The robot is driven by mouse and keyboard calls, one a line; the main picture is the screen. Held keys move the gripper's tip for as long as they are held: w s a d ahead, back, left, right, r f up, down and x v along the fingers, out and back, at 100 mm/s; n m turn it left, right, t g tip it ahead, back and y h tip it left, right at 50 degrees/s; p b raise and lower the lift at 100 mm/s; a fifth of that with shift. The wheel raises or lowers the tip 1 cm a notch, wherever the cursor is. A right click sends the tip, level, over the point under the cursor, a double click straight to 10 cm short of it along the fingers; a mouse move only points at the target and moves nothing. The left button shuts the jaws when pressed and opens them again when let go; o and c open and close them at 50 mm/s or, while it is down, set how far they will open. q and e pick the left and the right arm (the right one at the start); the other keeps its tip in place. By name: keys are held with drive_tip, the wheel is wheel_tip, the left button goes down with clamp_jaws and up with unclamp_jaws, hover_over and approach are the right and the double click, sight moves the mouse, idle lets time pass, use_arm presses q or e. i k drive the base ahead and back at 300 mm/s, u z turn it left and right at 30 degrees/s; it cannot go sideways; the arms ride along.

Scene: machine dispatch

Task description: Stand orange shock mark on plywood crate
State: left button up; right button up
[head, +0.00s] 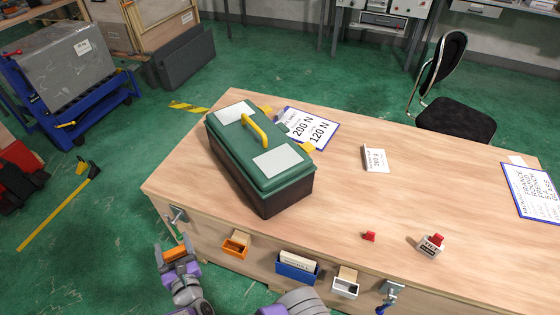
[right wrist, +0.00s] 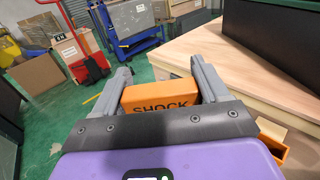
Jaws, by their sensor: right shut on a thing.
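The orange shock mark (right wrist: 160,97) is a block with the word SHOCK on its face, held between the two fingers of my right gripper (right wrist: 160,76). In the head view the orange mark (head: 175,254) shows at the lower left, in front of the crate's left end and below its top. The plywood crate (head: 335,190) is large and light wood, with a flat top and metal latches on its front. My left gripper is not in view.
A dark green toolbox (head: 258,160) stands on the crate's left part. A sign with 200 N and 120 N (head: 322,127), a white card (head: 375,158), a red piece (head: 369,236) and a TILT block (head: 430,248) are also on top. Small bins, one orange (head: 236,245), hang on the front.

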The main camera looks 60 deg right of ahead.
sight(316, 219)
drive_tip(key=u, duration=0.6)
drive_tip(key=k, duration=1.15)
drive_tip(key=z, duration=0.95)
